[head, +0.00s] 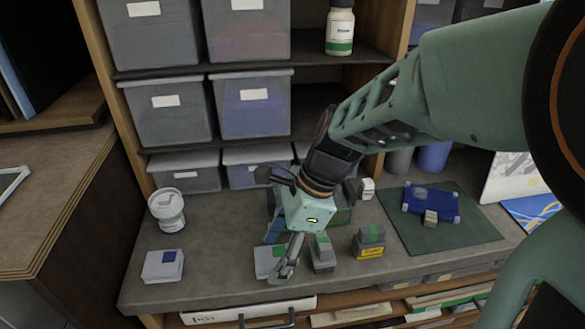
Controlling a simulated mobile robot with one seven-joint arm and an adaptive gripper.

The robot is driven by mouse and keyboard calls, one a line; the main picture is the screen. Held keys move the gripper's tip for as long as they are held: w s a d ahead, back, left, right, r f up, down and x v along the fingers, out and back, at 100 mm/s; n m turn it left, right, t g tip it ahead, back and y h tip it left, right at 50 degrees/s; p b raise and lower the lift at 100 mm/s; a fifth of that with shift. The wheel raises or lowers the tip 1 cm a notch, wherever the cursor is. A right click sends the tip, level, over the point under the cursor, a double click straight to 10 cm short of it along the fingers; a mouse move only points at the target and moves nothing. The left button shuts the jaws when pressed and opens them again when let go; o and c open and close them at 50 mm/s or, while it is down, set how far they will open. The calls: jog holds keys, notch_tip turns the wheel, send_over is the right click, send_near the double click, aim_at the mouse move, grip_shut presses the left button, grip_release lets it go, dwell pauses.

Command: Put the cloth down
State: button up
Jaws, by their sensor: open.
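My gripper (288,262) points down over the middle of the grey worktop, close to its front edge. It is open, and its fingers are seen partly edge-on. I cannot make out a cloth for certain. A narrow blue piece (274,230) shows just left of my gripper's body, partly hidden by it, and I cannot tell what it is. A pale box with a green patch (266,262) lies under or beside the fingers. A grey block with a green top (323,252) stands just right of them.
A yellow-and-grey block (369,241) stands further right. A dark green mat (472,234) carries a blue translucent panel (430,202) and a small block. A white jar (167,209) and white box (162,266) stand left. Shelves of grey bins (168,110) rise behind.

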jog(key=shift+d+r+p, duration=0.15)
jog(key=shift+r+p, duration=0.35)
jog(key=shift+r, duration=0.15)
jog(key=p+v, duration=0.9)
jog(key=v, duration=0.2)
jog(key=shift+w+d, duration=0.1)
jog(key=shift+d, duration=0.1)
